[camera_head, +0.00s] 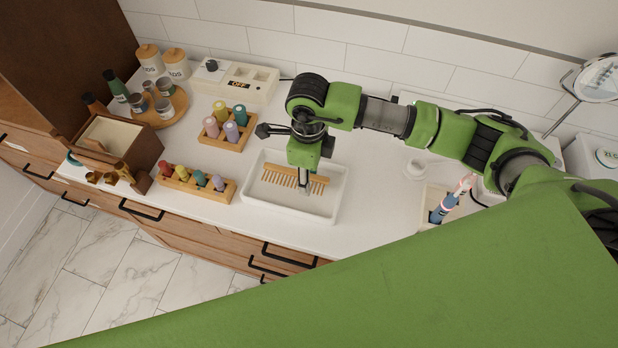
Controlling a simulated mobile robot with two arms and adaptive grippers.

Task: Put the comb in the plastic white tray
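The wooden comb (279,176) is over the plastic white tray (258,201), within its outline, with its teeth toward the front. My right gripper (305,184) reaches down from above at the comb's middle. Its narrow fingers cross the comb and appear shut on it. The fingers hide part of the comb, and I cannot tell whether the comb touches the tray floor. My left gripper is not in view.
Left of the tray are two wooden holders with coloured bottles (195,183) (226,129) and an open wooden box (118,142). A white device (235,82) stands behind. A small tray with a toothbrush (441,210) is to the right. Clear counter lies between the trays.

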